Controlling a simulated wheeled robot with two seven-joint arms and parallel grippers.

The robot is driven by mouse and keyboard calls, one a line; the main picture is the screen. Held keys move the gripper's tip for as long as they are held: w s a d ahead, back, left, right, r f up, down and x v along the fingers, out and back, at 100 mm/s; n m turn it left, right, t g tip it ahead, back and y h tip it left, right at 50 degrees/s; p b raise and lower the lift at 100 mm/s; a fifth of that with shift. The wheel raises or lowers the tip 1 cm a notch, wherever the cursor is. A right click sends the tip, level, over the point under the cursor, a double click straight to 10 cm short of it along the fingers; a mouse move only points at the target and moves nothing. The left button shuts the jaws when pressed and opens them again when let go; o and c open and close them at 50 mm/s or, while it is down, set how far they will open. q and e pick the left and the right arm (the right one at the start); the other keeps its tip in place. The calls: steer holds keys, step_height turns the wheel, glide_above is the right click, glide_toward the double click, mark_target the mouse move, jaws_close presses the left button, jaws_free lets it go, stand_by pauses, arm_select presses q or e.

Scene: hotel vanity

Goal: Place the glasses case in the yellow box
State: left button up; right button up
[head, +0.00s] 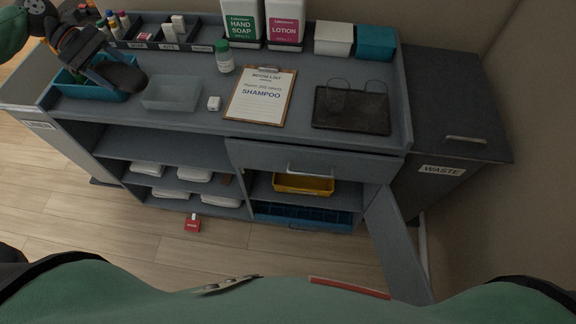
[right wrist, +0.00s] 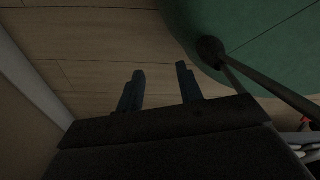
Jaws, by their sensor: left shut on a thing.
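My left gripper (head: 98,74) is at the left end of the counter, over the teal tray (head: 78,90). It is shut on a dark, rounded object that looks like the glasses case (head: 125,77); the gripper hides part of it. The yellow box (head: 303,184) sits in the cabinet's right compartment, below the drawer, with its upper part showing. My right gripper (right wrist: 160,82) is open in the right wrist view, with nothing between its fingers and wood floor beyond. It does not show in the head view.
A clear bin (head: 171,93), clipboard (head: 262,97), white-and-green bottle (head: 224,57) and dark tray with glasses (head: 351,110) stand on the counter. A cabinet door (head: 397,240) hangs open at the right. A blue crate (head: 302,217) lies below the yellow box. A red object (head: 192,224) lies on the floor.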

mark_target(108, 79)
arm_select(q)
steer(key=shift+s+r+m+g+y, duration=0.1)
steer(key=shift+s+m+g+y, duration=0.2)
steer(key=shift+m+g, duration=0.6)
steer(key=m, duration=0.1)
steer(key=m+g+y, duration=0.1)
steer(key=a+f+m+g, duration=0.1)
steer(key=m, duration=0.1)
steer(key=shift+w+f+y, duration=0.1)
steer(key=shift+w+y, duration=0.2)
steer(key=m, duration=0.1)
steer(key=m+g+y, duration=0.2)
steer(key=shift+s+a+f, duration=0.25)
steer(key=shift+a, duration=0.15)
steer(key=shift+w+a+f+m+y, duration=0.15)
steer(key=shift+m+y, duration=0.15)
steer(key=shift+m, duration=0.2)
steer(key=shift+s+a+f+m+y, duration=0.1)
steer(key=shift+m+y, duration=0.2)
steer(key=shift+m, duration=0.2)
arm_select(e)
steer(key=shift+s+d+r+g, duration=0.1)
steer(key=shift+s+r+g, duration=0.05)
steer(key=shift+s+g, duration=0.35)
arm_select(q)
steer(key=shift+m+g+y, duration=0.3)
steer(key=shift+m, duration=0.1)
arm_select(e)
steer(key=shift+w, duration=0.1)
